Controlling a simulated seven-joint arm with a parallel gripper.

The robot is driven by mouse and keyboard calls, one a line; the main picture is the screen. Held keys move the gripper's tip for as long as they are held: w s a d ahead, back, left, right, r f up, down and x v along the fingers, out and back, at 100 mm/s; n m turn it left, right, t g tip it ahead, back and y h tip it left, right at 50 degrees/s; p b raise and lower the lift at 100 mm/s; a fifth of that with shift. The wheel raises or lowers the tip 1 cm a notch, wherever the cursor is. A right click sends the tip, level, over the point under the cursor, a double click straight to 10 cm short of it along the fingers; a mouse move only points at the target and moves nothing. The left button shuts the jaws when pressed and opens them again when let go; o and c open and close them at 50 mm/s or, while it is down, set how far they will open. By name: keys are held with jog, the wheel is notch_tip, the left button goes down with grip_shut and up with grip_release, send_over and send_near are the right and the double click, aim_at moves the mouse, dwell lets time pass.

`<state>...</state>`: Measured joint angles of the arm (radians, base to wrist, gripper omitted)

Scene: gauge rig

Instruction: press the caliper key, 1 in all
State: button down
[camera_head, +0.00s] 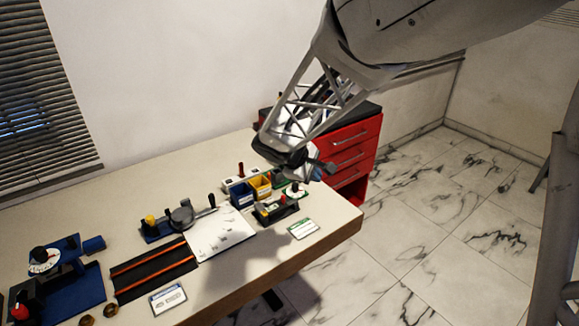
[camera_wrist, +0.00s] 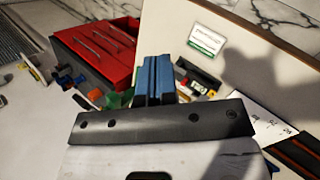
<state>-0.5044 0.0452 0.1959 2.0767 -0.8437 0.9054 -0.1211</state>
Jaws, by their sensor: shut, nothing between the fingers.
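My gripper (camera_head: 320,172) hangs over the right end of the bench, its fingers closed with nothing between them. In the wrist view its blue fingers (camera_wrist: 154,72) lie side by side. A small dark fixture (camera_head: 275,211) with a red part stands on the bench below and left of my gripper. No part can be clearly made out as the caliper key; details are too small. A white label card (camera_head: 303,229) lies in front of the fixture.
Blue and yellow bins (camera_head: 261,186) stand behind the fixture. Left are a white sheet (camera_head: 222,232), a lever device (camera_head: 180,218), a black mat with orange stripes (camera_head: 150,270) and a blue dial device (camera_head: 62,270). A red drawer cabinet (camera_head: 352,150) stands beyond the bench.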

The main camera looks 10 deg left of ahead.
aim_at(265, 214)
jog(key=w+a+f+n+t, duration=0.1)
jog(key=a+f, duration=0.3)
jog(key=a, duration=0.4)
jog(key=w+a+f+n+t, duration=0.1)
jog(key=w+a+f+n, duration=0.3)
jog(key=a, duration=0.4)
jog(key=shift+w+f+n+t, duration=0.25)
jog(key=shift+f+n+t, duration=0.05)
jog(key=shift+f, duration=0.35)
jog(key=shift+d+f, duration=0.1)
jog(key=shift+f, duration=0.05)
jog(key=shift+f, duration=4.25)
jog(key=shift+f, duration=0.8)
jog(key=shift+r, duration=0.85)
